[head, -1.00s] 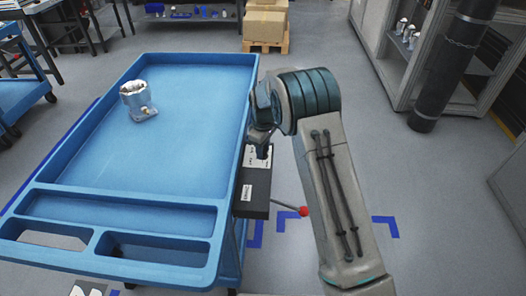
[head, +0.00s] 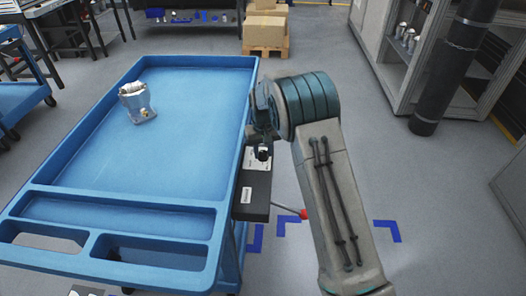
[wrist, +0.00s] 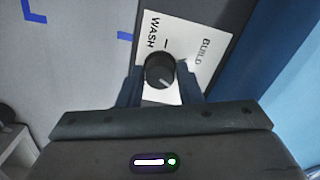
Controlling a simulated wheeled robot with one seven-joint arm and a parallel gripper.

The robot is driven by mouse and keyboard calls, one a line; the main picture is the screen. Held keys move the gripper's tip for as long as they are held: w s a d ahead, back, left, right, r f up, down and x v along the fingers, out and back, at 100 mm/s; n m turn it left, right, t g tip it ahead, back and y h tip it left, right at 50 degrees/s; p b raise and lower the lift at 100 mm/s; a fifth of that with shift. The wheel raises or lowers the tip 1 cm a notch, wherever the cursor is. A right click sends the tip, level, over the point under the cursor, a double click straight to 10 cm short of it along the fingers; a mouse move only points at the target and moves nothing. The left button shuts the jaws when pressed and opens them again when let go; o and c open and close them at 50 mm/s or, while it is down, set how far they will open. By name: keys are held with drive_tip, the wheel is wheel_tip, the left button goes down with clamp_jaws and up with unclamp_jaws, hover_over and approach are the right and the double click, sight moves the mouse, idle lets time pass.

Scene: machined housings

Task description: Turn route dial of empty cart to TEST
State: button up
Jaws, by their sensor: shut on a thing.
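The blue cart (head: 150,205) fills the left of the head view. One silvery machined housing (head: 138,103) stands on its tray, so this cart's tray is not bare. A dark box (head: 252,205) with a white label plate (head: 257,160) is on the cart's right side. In the wrist view the route dial (wrist: 159,70) is a round black knob on that plate (wrist: 180,35). WASH and BUILD are readable; TEST is not seen. The dial's pale mark points toward the lower right. My gripper (wrist: 160,85) is shut on the dial, one finger on each side; it also shows in the head view (head: 262,145).
A red-tipped lever (head: 305,214) sticks out right of the box, close to my arm. Another blue cart (head: 20,95) is at the left edge. Cardboard boxes (head: 265,28) stand on a pallet behind. A grey cabinet (head: 400,60) and dark column (head: 450,75) stand right.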

sight(263, 152)
drive_tip(key=shift+r+m, duration=0.1)
drive_tip(key=shift+m, duration=0.3)
drive_tip(key=o, duration=1)
drive_tip(key=shift+c, duration=0.2)
wheel_tip(263, 152, up, 14)
